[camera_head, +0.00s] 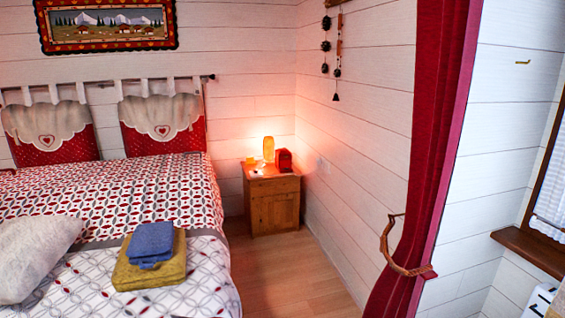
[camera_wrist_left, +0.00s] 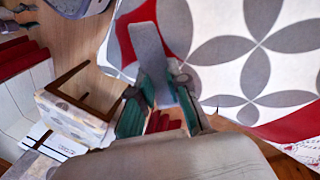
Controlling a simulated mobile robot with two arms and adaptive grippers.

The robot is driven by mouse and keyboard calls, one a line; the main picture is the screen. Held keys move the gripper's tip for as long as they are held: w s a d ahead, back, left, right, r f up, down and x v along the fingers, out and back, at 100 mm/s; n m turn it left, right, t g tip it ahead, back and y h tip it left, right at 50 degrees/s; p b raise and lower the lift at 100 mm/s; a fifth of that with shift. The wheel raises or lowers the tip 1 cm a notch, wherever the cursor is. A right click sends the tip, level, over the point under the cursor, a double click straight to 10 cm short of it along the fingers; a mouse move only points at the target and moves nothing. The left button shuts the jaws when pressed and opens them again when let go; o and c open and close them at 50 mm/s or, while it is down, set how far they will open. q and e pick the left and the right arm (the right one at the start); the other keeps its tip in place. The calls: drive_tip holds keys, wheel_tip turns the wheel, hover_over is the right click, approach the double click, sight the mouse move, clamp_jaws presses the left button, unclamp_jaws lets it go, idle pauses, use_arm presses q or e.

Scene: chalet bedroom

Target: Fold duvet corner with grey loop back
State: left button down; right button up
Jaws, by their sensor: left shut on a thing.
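In the left wrist view my left gripper (camera_wrist_left: 158,88) has its teal-padded fingers shut on the grey loop (camera_wrist_left: 148,45), a flat grey strap. The loop runs up from between the fingers across a red patch of the duvet (camera_wrist_left: 226,60), which is white with large grey petal shapes. In the head view the duvet (camera_head: 80,290) covers the near part of the bed with grey and red circles; the loop cannot be made out there. Neither gripper shows in the head view, and my right gripper is in no view.
A blue towel (camera_head: 150,243) lies on a mustard towel (camera_head: 130,276) on the bed. A pale pillow (camera_head: 32,258) lies to their left. A wooden nightstand (camera_head: 272,212) stands by the wall. Wooden floor (camera_head: 285,285) is clear between bed and red curtain (camera_head: 432,130).

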use_arm(q)
drive_tip(key=shift+w+a+r+h, duration=0.2)
drive_tip(key=shift+a+r+h, duration=0.05)
drive_tip(key=shift+a+h, duration=0.1)
